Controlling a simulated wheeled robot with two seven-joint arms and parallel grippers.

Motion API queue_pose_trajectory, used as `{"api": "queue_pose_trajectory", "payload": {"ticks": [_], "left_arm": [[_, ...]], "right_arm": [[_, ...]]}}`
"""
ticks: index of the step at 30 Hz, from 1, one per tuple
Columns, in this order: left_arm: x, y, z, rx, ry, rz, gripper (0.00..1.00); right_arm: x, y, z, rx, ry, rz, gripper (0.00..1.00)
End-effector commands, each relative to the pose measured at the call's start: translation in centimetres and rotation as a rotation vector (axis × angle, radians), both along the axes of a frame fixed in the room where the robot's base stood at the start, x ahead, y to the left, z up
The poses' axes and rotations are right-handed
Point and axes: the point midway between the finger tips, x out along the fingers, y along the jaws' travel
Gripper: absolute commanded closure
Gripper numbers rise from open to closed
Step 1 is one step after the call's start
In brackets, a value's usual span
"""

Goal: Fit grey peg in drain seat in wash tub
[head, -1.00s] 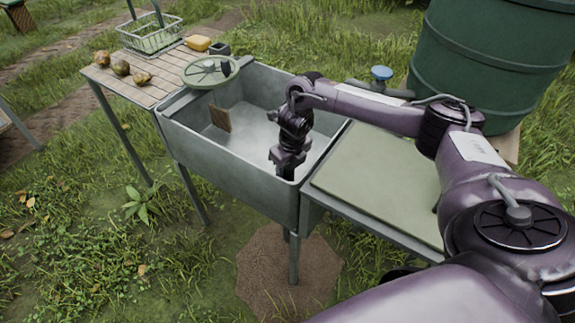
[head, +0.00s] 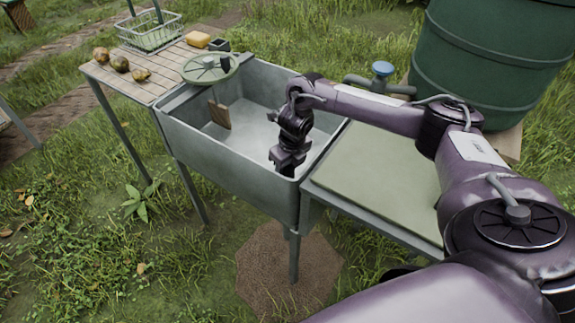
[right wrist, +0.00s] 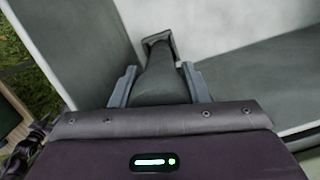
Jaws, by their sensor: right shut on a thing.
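The grey wash tub (head: 222,163) stands in the middle of the head view with its inside partly visible. My right gripper (head: 287,170) reaches down over the tub's near right part. In the right wrist view, my right gripper (right wrist: 160,92) is shut on the grey peg (right wrist: 162,84), a dark tapered piece between the two fingers. A small squarish grey form (right wrist: 158,42) shows at its far end; I cannot tell whether it belongs to the peg or the tub. The peg is hidden in the head view. I cannot make out the drain seat. My left gripper is not in view.
A round pale green disc (head: 210,69) lies at the tub's back left, with a brown paddle (head: 219,115) below it. A slatted table (head: 150,84) holds several fruits and a wire basket (head: 150,36). A green-topped counter (head: 375,185) adjoins on the right; a blue-knobbed tap (head: 382,69) stands behind.

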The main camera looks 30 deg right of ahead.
Motion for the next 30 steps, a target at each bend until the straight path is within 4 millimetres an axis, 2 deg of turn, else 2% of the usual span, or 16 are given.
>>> {"api": "queue_pose_trajectory", "payload": {"ticks": [17,30], "left_arm": [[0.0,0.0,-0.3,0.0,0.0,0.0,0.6],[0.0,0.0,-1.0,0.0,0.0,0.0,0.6]], "right_arm": [[0.0,0.0,-0.3,0.0,-0.001,0.0,1.0],[0.0,0.0,-1.3,0.0,-0.001,-0.001,1.0]]}}
